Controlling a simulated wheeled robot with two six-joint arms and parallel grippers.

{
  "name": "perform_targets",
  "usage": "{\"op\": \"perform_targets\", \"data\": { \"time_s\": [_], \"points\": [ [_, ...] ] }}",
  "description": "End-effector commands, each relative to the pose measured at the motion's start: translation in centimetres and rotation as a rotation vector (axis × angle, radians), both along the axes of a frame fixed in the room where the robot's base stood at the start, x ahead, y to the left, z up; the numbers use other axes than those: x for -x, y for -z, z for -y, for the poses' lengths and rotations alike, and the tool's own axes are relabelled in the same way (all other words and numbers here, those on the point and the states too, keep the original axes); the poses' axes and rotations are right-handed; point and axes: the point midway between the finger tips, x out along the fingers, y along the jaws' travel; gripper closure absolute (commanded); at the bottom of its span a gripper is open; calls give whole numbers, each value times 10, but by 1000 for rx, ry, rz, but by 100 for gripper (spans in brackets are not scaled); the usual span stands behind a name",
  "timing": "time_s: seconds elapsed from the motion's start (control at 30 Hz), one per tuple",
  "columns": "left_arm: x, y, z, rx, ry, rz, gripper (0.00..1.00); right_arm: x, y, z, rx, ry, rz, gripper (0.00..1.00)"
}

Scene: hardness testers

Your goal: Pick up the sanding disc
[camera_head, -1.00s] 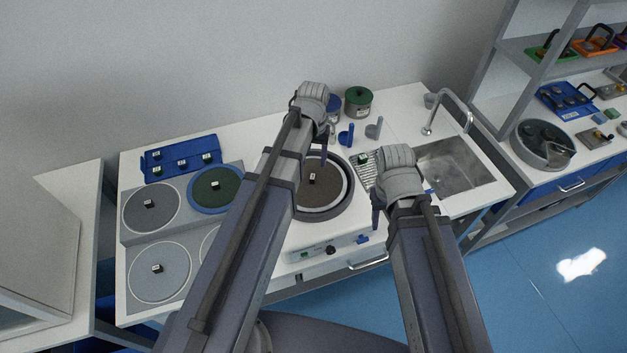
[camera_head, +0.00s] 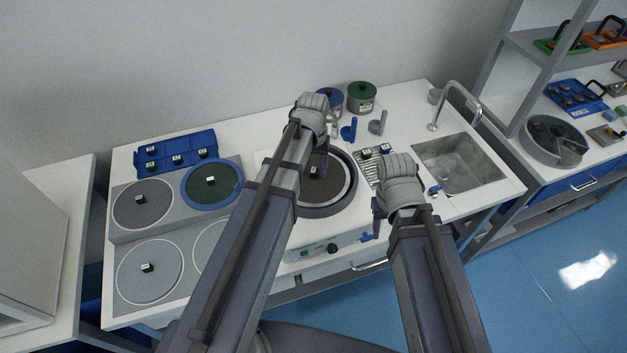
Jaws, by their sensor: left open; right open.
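Several round discs with small dark labelled blocks on them are in view; I cannot tell which is the sanding disc. A brown disc (camera_head: 325,187) lies inside the round rim of the grinding machine (camera_head: 318,246). To the left, a green disc (camera_head: 207,193) with a blue rim, a dark grey disc (camera_head: 143,213) and a lighter grey disc (camera_head: 149,284) lie on a grey stand. Another disc is mostly hidden by my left arm. My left gripper (camera_head: 324,162) is open, pointing down over the brown disc's far side. My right gripper (camera_head: 378,223) is open at the machine's right side.
A blue tray (camera_head: 150,166) with several small blocks lies at the back left. Green (camera_head: 362,100) and blue (camera_head: 329,97) lidded pots stand at the back. A drain rack (camera_head: 370,171), sink (camera_head: 455,172) and tap (camera_head: 433,126) are on the right.

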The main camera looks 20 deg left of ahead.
Motion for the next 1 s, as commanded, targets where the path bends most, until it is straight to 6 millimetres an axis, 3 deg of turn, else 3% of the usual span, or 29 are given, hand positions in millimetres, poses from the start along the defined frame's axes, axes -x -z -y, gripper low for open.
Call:
{"op": "perform_targets", "data": {
  "time_s": [0.17,0.7,1.0],
  "points": [
    [0,-1,0,0,0,0,43,0,-1,0,0,0,0,50],
    [0,-1,0,0,0,0,100,0,-1,0,0,0,0,50],
    [0,-1,0,0,0,0,100,0,-1,0,0,0,0,50]
  ]
}}
